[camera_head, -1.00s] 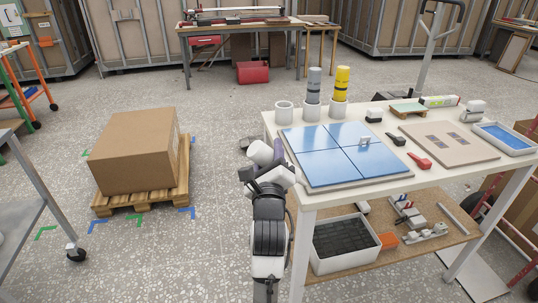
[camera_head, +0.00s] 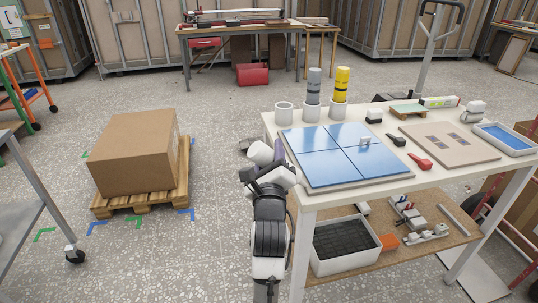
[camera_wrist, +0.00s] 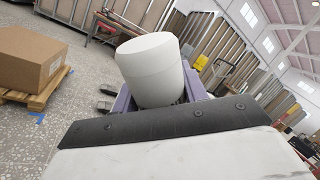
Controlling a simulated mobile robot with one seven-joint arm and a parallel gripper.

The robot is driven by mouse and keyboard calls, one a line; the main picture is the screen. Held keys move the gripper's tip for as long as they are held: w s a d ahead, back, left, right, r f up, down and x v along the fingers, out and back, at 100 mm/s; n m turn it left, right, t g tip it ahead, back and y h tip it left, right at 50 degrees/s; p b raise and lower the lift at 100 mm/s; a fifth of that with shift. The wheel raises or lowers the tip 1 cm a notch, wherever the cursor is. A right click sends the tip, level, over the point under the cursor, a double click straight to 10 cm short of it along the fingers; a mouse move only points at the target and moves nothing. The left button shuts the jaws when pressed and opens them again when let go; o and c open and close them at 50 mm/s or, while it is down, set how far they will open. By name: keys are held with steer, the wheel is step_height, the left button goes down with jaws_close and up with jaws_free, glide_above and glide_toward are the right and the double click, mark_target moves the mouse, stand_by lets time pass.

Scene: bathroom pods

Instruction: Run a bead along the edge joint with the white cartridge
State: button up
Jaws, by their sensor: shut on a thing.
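My gripper (camera_head: 272,163) is shut on the white cartridge (camera_head: 261,153), just left of the table's near left corner. A board of blue tiles (camera_head: 335,140) with pale joints lies at the table's left end. My gripper is beside the board's left edge, and I cannot tell whether the cartridge touches it.
The white table (camera_head: 433,183) also holds grey and yellow cartridges (camera_head: 342,84) in white cups, an empty cup (camera_head: 284,112), a red-handled tool (camera_head: 420,161) and a beige board (camera_head: 450,141). A large carton (camera_head: 135,155) stands on a pallet at left, with open floor between.

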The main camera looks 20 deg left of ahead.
steer(key=shift+w+d+f, duration=0.1)
steer(key=shift+d+f, duration=0.05)
steer(key=shift+w, duration=0.15)
stand_by(0.4)
